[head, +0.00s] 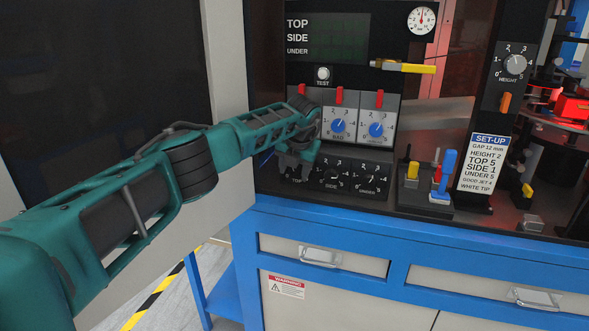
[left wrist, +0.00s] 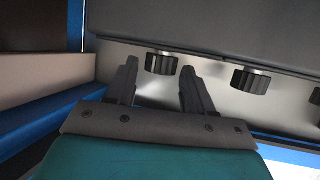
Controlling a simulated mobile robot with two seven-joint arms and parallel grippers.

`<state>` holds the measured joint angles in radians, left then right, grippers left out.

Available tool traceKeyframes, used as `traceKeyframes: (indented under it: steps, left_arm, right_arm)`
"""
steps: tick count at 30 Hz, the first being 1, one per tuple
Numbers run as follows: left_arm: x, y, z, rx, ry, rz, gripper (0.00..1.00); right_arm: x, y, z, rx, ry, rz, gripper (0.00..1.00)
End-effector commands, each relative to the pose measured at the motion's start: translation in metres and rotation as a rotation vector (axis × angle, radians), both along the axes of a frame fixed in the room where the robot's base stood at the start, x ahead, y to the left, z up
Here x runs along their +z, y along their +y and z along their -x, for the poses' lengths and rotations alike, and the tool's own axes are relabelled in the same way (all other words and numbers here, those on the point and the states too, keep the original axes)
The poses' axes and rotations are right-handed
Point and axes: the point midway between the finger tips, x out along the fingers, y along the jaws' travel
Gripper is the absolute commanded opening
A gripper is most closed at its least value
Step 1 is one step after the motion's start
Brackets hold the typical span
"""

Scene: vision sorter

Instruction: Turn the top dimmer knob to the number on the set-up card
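The set-up card (head: 483,161) stands at the right of the panel and reads TOP 5. My left gripper (head: 296,160) is at the lower left of the panel, in front of the TOP dimmer, and hides most of that knob and its scale. In the left wrist view the fingers of my left gripper (left wrist: 159,70) are apart. The leftmost dark ribbed knob, the top dimmer knob (left wrist: 161,63), shows between the fingertips, with a gap visible on the right side. I cannot tell its setting. My right gripper is not in view.
The SIDE knob (head: 333,175) and UNDER knob (head: 368,178) sit just right; the SIDE knob also shows in the left wrist view (left wrist: 250,80). Blue knobs (head: 338,125) and red switches (head: 340,96) are above. A yellow-handled tool (head: 405,67) sticks out higher up.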

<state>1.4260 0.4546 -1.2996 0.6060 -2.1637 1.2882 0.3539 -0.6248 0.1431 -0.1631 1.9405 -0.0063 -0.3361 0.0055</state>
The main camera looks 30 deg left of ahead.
Motion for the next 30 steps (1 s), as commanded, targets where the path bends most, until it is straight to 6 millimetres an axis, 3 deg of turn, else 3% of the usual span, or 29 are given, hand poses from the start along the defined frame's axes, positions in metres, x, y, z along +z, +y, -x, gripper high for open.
traceKeyframes:
  steps: [2,14,23,30]
  left_arm:
    - [-0.0001,-0.0001,0.0001,0.000,0.000,0.000,0.44]
    - [0.0000,0.0000,0.0000,0.000,0.000,0.000,0.06]
    - [-0.0003,-0.0012,-0.0002,-0.002,0.010,-0.039,0.04]
    - [-0.0020,-0.0044,-0.0012,-0.003,0.038,-0.175,0.04]
  right_arm:
    - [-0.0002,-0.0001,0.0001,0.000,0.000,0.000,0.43]
    - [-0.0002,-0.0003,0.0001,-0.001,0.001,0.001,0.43]
    - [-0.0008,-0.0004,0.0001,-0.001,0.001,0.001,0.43]
    - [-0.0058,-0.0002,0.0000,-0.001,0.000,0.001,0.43]
